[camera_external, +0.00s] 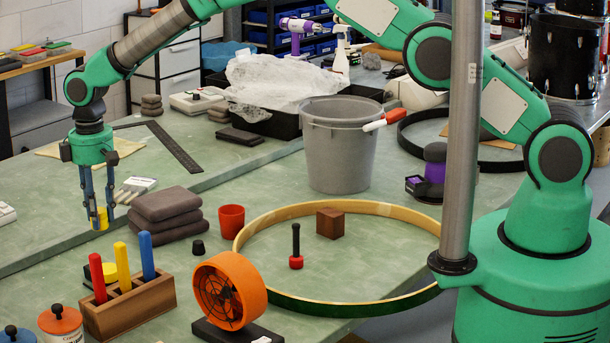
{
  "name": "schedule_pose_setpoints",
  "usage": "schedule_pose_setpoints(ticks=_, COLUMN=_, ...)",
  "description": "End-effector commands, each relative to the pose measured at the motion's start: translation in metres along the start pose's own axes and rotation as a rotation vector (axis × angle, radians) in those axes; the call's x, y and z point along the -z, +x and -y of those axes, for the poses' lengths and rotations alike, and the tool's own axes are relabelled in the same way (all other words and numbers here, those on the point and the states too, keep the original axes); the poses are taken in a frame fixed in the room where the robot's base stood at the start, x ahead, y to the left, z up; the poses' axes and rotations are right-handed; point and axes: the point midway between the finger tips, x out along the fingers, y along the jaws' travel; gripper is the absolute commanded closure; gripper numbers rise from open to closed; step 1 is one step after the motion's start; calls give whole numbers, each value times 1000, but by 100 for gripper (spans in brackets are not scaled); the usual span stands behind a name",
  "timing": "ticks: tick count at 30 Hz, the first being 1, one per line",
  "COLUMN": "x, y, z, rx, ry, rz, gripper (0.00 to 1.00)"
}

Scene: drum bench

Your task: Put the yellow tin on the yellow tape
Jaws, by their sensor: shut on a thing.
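My gripper (98,217) points down at the left of the bench, its fingers shut on a small yellow tin (101,222). The fingers cover part of the tin. The tin looks close to the bench top; I cannot tell whether it touches it. A low round yellow thing with a dark part, which looks like the yellow tape (107,268), lies on the bench behind the wooden holder. The holder's red and yellow handles hide part of it. In the picture the tin is above this yellow thing, apart from it.
The wooden holder (133,308) carries red, yellow and blue handles that stand up. Folded grey cloths (166,212) are stacked right of my gripper. A red cup (231,221), a black stopper (198,247) and an orange fan (229,290) stand farther right. Bench left of the gripper is mostly clear.

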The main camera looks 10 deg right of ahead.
Motion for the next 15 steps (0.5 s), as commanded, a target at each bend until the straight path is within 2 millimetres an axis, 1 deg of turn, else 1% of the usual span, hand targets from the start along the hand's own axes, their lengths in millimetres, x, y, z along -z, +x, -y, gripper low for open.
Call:
schedule_pose_setpoints(ticks=8, x=0, y=2, z=0, rx=0, ry=1, rz=0, gripper=96)
schedule_pose_setpoints(ticks=11, x=-1, y=9, z=0, rx=0, ry=1, rz=1, gripper=96)
schedule_pose_setpoints(ticks=15, x=-1, y=28, z=0, rx=1, ry=1, rz=2, gripper=96)
